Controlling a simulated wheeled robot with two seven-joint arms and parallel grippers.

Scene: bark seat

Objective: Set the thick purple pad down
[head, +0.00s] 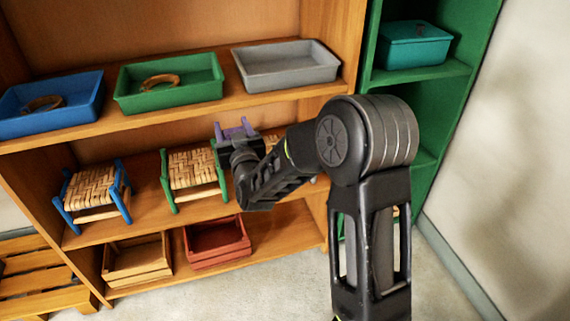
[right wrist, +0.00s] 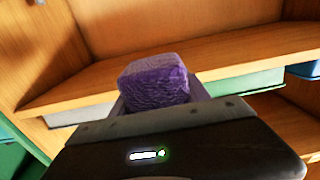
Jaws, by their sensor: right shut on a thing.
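The thick purple pad (right wrist: 155,80) shows in the right wrist view as a rough-textured block between the fingers of my right gripper (right wrist: 158,98). In the head view a small patch of purple (head: 237,132) shows at the tip of my right gripper (head: 235,130). The gripper is shut on the pad and is in front of the shelf unit, beside the green-framed stool in the picture. Much of the pad is hidden by the gripper. My left gripper is not in view.
A blue tray (head: 50,115), a green tray (head: 168,92) and a grey tray (head: 285,75) stand on the upper shelf. Blue-framed (head: 95,187) and green-framed (head: 193,170) woven stools stand below. A wooden crate (head: 137,262) and a red crate (head: 215,245) sit lowest. A teal bin (head: 413,50) is right.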

